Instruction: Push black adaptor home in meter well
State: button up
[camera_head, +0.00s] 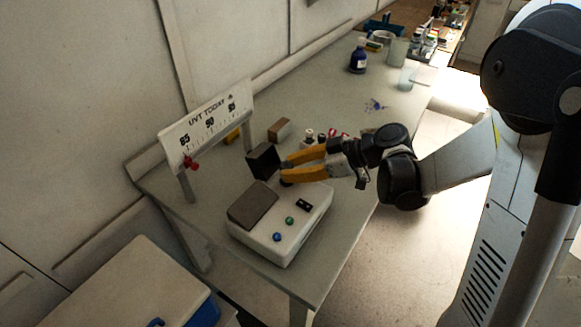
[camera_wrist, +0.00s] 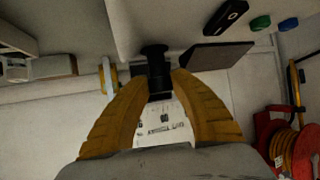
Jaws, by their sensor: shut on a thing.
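The white meter (camera_head: 300,240) stands on the bench with a dark sloping panel and several buttons. In the wrist view the black adaptor (camera_wrist: 159,84) shows between the fingertips of my gripper (camera_wrist: 158,83), close to a round dark part (camera_wrist: 154,50) at the meter's surface. The dark panel (camera_wrist: 215,57) is beside it. The fingers hide the well, and I cannot tell how deep the adaptor sits.
A scale board (camera_head: 207,125) with a red pointer stands behind the meter. A brown block (camera_head: 279,130) and small bottles are near the gripper. A blue bottle (camera_head: 358,57) and beakers stand farther back. A white case (camera_head: 130,285) is at lower left. The bench's middle is fairly clear.

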jog(key=shift+f+b, duration=1.45)
jog(key=shift+f, duration=0.2)
jog(key=o, duration=0.9)
jog(key=shift+o, duration=0.2)
jog(key=v, duration=1.2)
